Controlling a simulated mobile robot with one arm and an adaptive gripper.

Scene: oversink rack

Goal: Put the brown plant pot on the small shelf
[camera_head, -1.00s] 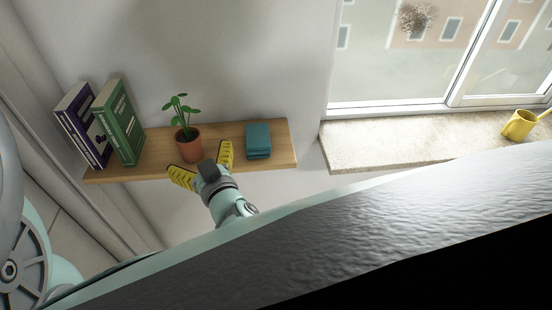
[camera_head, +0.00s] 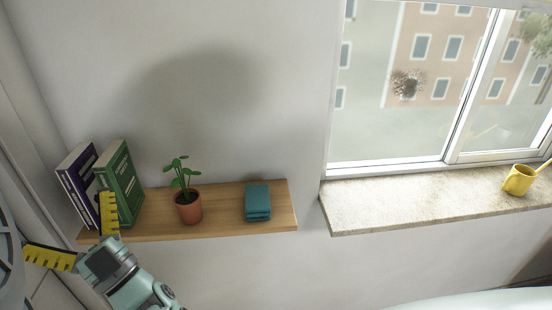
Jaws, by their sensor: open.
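The brown plant pot (camera_head: 189,208) with a green plant stands upright on the small wooden shelf (camera_head: 225,226), between the books and a teal block. My gripper (camera_head: 80,243) is open and empty at the shelf's left front end. One yellow finger overlaps the books in the picture; the other reaches out to the left. The gripper is clear of the pot, to its left.
A purple book (camera_head: 78,183) and a green book (camera_head: 122,183) stand at the shelf's left end. A small teal block (camera_head: 257,201) lies right of the pot. A yellow watering can (camera_head: 519,180) stands on the stone windowsill (camera_head: 400,208). The shelf's right end is bare.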

